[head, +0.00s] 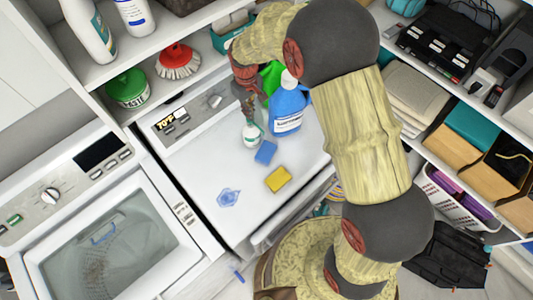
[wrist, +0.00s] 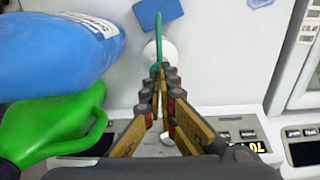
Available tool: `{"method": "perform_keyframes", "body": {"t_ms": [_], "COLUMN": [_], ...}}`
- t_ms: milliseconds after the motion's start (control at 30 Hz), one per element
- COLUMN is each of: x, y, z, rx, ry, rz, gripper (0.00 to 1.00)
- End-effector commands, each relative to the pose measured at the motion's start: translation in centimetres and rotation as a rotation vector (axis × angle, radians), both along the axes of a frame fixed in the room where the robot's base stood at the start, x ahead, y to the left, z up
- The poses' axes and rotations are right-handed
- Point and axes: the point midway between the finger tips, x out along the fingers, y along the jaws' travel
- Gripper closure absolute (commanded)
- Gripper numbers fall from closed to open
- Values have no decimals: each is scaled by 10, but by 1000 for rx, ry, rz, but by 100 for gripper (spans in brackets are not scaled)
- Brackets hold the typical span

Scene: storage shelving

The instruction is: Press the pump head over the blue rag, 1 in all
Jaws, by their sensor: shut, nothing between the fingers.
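A small white pump bottle (head: 251,135) stands upright on the white machine top, under my gripper. In the wrist view the white bottle (wrist: 160,50) is seen from above, with a thin green pump head (wrist: 158,30) whose spout points toward the blue sponge. My gripper (head: 248,115) is shut and empty, with its fingertips (wrist: 166,74) at the near end of the pump head; I cannot tell whether they touch it.
A blue sponge (head: 265,152) and a yellow sponge (head: 278,178) lie near the bottle. The control panel (head: 188,112) rises behind.

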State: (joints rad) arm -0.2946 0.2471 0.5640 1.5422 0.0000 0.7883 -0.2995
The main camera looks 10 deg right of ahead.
Motion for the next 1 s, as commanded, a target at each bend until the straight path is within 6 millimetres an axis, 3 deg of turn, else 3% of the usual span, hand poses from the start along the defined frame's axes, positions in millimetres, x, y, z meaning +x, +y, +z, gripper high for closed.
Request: {"method": "perform_keyframes", "body": {"t_ms": [733, 1000], "x": [0, -1], "y": [0, 0], "z": [-25, -24], "rx": [-1, 0], "ry": [1, 2], "rz": [0, 0], "gripper": [100, 100]}}
